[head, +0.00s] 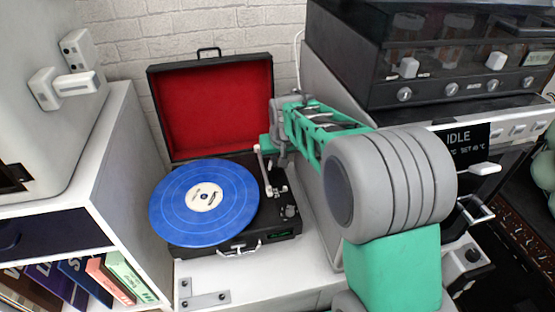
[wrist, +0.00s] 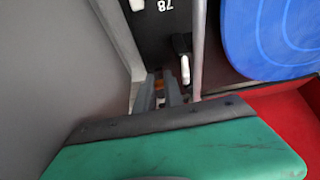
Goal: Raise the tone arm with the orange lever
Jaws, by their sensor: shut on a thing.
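The record player (head: 190,250) stands open on a white surface, with a blue record (head: 225,215) on its platter. The pale tone arm (head: 262,168) is to the right of the record; I cannot tell its height. My gripper (head: 281,158) reaches down at the back right of the deck. In the wrist view, the two grey fingers of my gripper (wrist: 160,92) are close together, with a small patch of the orange lever (wrist: 159,85) between them. The lever is mostly hidden by the fingers and cannot be made out in the head view.
The raised red-lined lid (head: 210,105) stands behind the deck. A white cabinet (head: 100,150) is close on the left. A grey panel and dark equipment with knobs (head: 450,75) stand on the right.

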